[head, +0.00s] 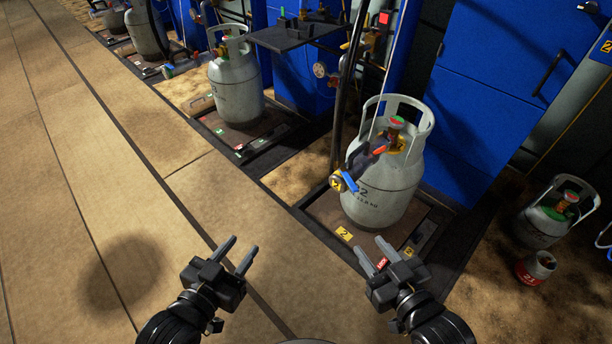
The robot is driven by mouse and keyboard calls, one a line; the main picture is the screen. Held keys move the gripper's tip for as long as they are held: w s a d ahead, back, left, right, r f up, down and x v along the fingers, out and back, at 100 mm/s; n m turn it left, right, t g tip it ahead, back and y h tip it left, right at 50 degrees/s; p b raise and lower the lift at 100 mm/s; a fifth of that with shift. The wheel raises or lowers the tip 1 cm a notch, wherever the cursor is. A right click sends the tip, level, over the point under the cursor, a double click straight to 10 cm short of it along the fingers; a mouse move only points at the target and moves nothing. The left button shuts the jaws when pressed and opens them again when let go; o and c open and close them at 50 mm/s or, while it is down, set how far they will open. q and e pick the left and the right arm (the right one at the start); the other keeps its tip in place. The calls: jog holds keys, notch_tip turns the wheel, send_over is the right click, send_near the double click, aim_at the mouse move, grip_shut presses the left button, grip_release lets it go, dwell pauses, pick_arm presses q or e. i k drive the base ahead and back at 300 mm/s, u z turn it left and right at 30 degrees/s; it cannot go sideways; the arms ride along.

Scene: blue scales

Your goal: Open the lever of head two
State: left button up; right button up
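Head two is a dark filling head with a yellow tag reading 2 (337,184). It hangs at the end of a black hose, at the upper left side of a grey gas cylinder (385,196) marked 22. A blue lever (350,181) sits beside the tag, and a red part (379,150) shows near the cylinder valve (396,124). I cannot tell whether the head is joined to the valve. My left gripper (244,246) is open and empty over the floor. My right gripper (369,245) is open and empty, in front of the cylinder's scale.
The cylinder stands on a low scale platform (321,206) with a yellow 2 plate (344,233). Another cylinder (237,92) stands on a scale further back. Blue cabinets (489,98) rise behind. The floor at left is clear.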

aim_at(343, 172)
jog(key=u, duration=1.1)
jog(key=k, duration=1.1)
jog(key=z, duration=1.95)
jog(key=i, duration=0.5)
jog(key=z, duration=0.1)
